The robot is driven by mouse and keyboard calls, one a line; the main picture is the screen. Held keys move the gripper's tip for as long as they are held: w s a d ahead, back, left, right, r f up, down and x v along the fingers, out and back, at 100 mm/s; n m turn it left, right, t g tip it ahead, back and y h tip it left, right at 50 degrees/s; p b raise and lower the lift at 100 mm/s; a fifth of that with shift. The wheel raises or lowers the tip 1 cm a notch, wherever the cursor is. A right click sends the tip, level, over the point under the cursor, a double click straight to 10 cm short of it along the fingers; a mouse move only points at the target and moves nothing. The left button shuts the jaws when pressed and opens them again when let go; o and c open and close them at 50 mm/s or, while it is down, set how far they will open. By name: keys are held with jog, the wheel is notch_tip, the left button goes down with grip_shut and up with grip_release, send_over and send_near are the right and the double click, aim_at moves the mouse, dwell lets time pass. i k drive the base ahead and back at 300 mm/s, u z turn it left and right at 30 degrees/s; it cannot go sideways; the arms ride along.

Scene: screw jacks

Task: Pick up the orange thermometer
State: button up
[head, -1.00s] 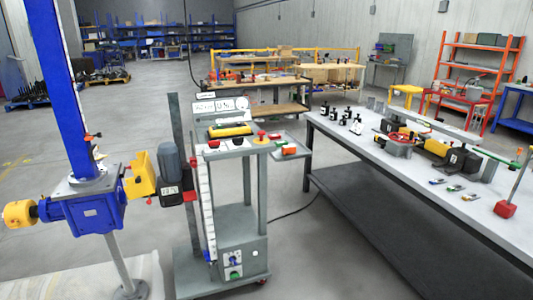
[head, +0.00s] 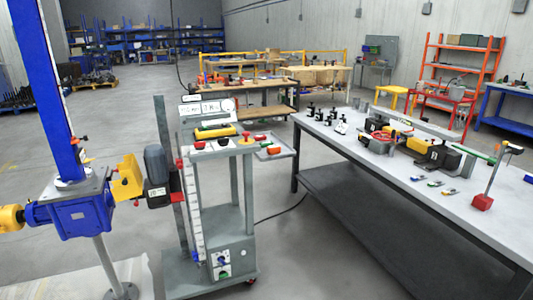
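I cannot make out the orange thermometer for certain. A small orange-topped item (head: 513,149) shows at the upper end of a thin rod that rises from a red block (head: 482,202) on the right of the long workbench (head: 450,207). A small orange-red item (head: 273,150) also lies on the side tray of the grey cart (head: 222,285). Both are too small to identify. My gripper is not in view.
A blue column with a gearbox (head: 75,215) stands at the left. Several black items (head: 341,127) and a yellow-black device (head: 397,142) stand on the workbench. A cable (head: 280,214) crosses the floor between cart and workbench. Open floor (head: 110,125) lies behind.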

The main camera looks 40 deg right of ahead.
aim_at(273, 149)
jog(key=z, duration=0.1)
jog(key=i, duration=1)
jog(key=u, duration=0.15)
jog(key=k, duration=0.95)
jog(key=z, duration=0.1)
jog(key=i, duration=0.6)
